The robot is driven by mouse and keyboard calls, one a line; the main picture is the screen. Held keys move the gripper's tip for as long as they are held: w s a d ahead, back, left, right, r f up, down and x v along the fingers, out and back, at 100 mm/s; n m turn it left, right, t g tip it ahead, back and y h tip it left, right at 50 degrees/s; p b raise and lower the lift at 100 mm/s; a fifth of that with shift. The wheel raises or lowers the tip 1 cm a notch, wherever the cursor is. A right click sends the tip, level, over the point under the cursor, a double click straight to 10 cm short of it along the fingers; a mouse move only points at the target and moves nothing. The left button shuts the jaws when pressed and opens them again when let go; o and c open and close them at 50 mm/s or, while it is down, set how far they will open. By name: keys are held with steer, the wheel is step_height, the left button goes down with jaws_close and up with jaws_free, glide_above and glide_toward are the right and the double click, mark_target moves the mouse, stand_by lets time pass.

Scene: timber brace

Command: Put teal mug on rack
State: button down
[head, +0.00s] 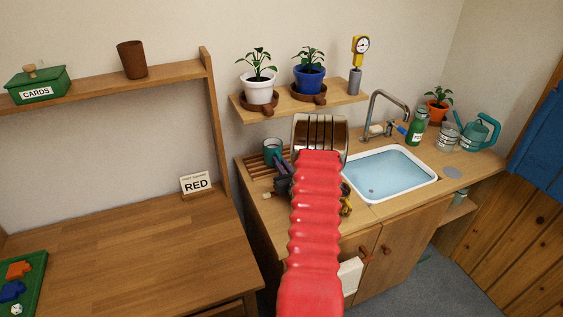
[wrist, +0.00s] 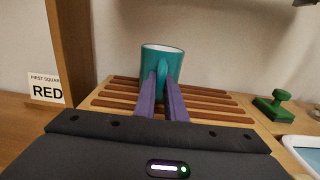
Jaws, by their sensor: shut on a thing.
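The teal mug (wrist: 172,62) stands upright in the wrist view, over the slatted wooden rack (wrist: 105,95). Its handle faces me, and my gripper's (wrist: 162,82) two purple fingers are shut on the handle. In the head view the mug (head: 273,149) is at the rack's (head: 256,165) back part, left of the sink, and my gripper (head: 281,163) reaches to it from the right. I cannot tell whether the mug's base touches the slats, as the fingers partly hide it.
My red arm hides part of the counter. A sink basin (head: 390,174) with a faucet (head: 378,105) lies right of the rack. A shelf (head: 340,98) with potted plants hangs above. A green stamp-like object (wrist: 272,104) stands right of the rack. A RED sign (head: 196,183) stands left.

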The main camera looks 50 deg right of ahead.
stand_by(0.3)
steer(key=c, duration=1.8)
jaws_free()
steer(key=v, duration=1.2)
